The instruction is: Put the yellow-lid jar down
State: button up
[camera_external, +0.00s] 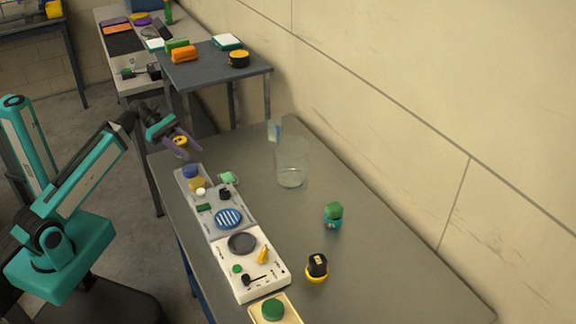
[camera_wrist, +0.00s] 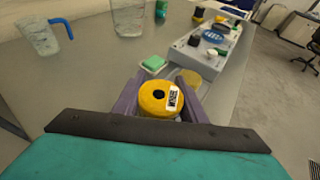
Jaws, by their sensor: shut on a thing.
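The yellow-lid jar (camera_wrist: 160,99) sits between the purple fingers of my gripper (camera_wrist: 158,103) in the wrist view, its lid facing the camera with a dark round centre and a white label. In the external view my gripper (camera_external: 184,145) is shut on the jar (camera_external: 180,141) over the far-left end of the long grey table (camera_external: 385,240). The jar's lower part is hidden, and I cannot tell whether it touches the table.
A grey tray (camera_external: 236,211) with small items lies just in front of my gripper, followed by a white tray (camera_external: 278,278). A clear container (camera_external: 291,165) and a blue-handled cup (camera_wrist: 38,38) stand farther along the wall side. The table's right part is mostly clear.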

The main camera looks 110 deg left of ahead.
jog(key=shift+w+a+r+p, duration=0.2)
jog(key=shift+w+a+p, duration=0.15)
jog(key=shift+p, duration=0.7)
jog(key=a+p, duration=0.1)
jog(key=p, duration=0.4)
jog(key=shift+w, duration=0.3)
jog(key=p, duration=0.6)
jog(key=shift+w+a+f, duration=0.2)
jog(key=shift+w+a, duration=0.1)
jog(key=shift+w, duration=0.1)
jog(key=w+a, duration=0.1)
jog(key=a, duration=0.1)
jog(key=w+a, duration=0.2)
jog(key=w+a+f+p, duration=0.1)
jog(key=w+a, duration=0.1)
jog(key=shift+w, duration=0.15)
jog(key=shift+f, duration=0.15)
jog(key=shift+f+p, duration=0.4)
jog(key=shift+f, duration=1.25)
jog(key=shift+f, duration=0.15)
jog(key=o, duration=1.1)
jog(key=shift+c, duration=0.2)
